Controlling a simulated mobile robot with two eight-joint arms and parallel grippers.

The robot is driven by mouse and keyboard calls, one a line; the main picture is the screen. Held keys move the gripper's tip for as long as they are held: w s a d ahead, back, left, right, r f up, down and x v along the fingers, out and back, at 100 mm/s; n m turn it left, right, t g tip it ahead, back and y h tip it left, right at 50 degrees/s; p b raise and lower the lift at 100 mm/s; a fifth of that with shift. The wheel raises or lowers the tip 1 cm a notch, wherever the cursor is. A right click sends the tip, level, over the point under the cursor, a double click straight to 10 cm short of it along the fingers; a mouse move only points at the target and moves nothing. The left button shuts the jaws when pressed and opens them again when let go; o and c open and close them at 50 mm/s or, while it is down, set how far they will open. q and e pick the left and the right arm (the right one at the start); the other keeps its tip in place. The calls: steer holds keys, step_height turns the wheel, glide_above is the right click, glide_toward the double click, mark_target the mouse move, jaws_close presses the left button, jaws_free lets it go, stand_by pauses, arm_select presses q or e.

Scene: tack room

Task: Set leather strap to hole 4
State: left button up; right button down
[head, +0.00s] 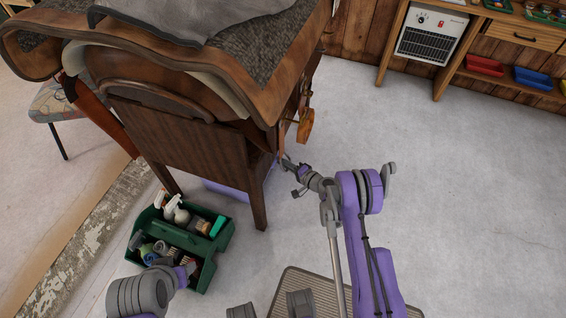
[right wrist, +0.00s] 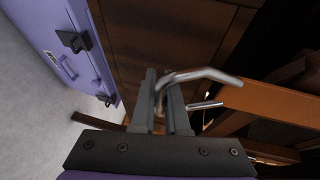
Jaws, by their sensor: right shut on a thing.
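A saddle (head: 190,60) sits on a dark wooden stand (head: 185,135). A brown leather strap (head: 282,138) hangs at its right side in the head view. My right gripper (head: 284,162) is low beside this strap. In the right wrist view, my right gripper (right wrist: 168,88) is shut on a bent metal buckle (right wrist: 205,75), whose rods stick out to the right. The orange-brown strap (right wrist: 275,102) runs off to the right beside it. Its holes cannot be made out. My left arm is at the lower left, by the green caddy; its fingers are not clear.
The green caddy (head: 222,243) with bottles stands on the floor by the stand. A purple case (right wrist: 62,45) lies under the stand. A wooden stirrup (head: 305,125) hangs near my right gripper. A workbench (head: 500,35) and heater (head: 432,35) are at the back right. The floor between is clear.

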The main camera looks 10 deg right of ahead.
step_height(320, 180, down, 9)
steer(key=b, duration=0.6)
steer(key=c, duration=0.9)
jaws_free()
steer(key=v, duration=1.1)
steer(key=shift+p, duration=0.3)
steer(key=shift+f, duration=0.1)
